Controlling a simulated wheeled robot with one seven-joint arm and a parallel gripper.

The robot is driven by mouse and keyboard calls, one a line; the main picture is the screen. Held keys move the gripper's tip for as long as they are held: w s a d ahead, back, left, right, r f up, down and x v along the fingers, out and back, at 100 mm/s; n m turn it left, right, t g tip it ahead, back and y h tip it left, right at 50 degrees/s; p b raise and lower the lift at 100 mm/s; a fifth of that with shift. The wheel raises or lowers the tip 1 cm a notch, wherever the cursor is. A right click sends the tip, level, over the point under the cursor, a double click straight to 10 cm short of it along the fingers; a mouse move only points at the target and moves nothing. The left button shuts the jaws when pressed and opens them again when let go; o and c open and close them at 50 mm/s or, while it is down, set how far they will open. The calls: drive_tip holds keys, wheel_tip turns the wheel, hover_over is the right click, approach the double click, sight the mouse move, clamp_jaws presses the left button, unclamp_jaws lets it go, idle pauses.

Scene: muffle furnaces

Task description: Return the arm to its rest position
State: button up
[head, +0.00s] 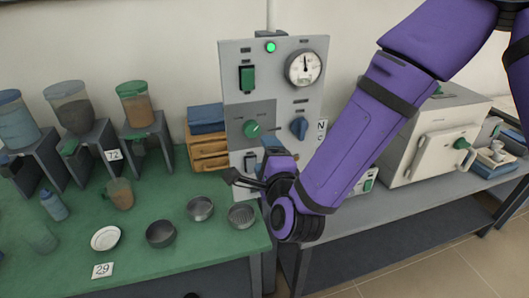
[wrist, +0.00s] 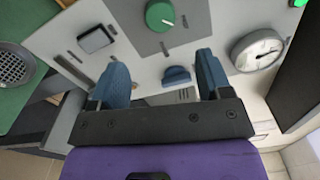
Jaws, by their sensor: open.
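My gripper (head: 245,180) is in front of the lower part of an upright grey control panel (head: 232,60), at the end of my purple arm. In the wrist view my gripper (wrist: 165,82) shows two blue fingers spread apart with nothing between them. Past the fingers, the panel carries a green knob (wrist: 160,15), a blue knob (wrist: 176,75) and a round gauge (wrist: 257,50). I cannot tell whether any finger touches the panel. My arm hides the panel's lower right part in the head view.
A green-topped table (head: 75,210) at left holds several dispensers, small bowls (head: 160,234) and a cup (head: 120,194). Wooden drawers (head: 208,150) stand beside the panel. A furnace (head: 435,150) with a closed door and a blue tray (head: 492,168) are at right. Floor (head: 440,270) is clear.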

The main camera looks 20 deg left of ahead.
drive_tip(key=w+d+r+n+g+h, duration=0.25)
drive_tip(key=d+r+n, duration=0.35)
drive_tip(key=d, duration=0.5)
drive_tip(key=w+d+r+n+g+h, duration=0.1)
drive_tip(key=d+r+n+g+h, duration=0.15)
drive_tip(key=d+r+n, duration=0.6)
drive_tip(key=s+d+r+g+h, duration=0.2)
drive_tip(key=s+d, duration=0.8)
drive_tip(key=d, duration=0.2)
drive_tip(key=s+d+r+g+h, duration=0.1)
drive_tip(key=s+d+g+h, duration=0.1)
drive_tip(key=s+d, duration=0.8)
drive_tip(key=shift+s+d+r+g+h, duration=0.3)
drive_tip(key=shift+d+r+g, duration=0.15)
drive_tip(key=shift+d, duration=0.5)
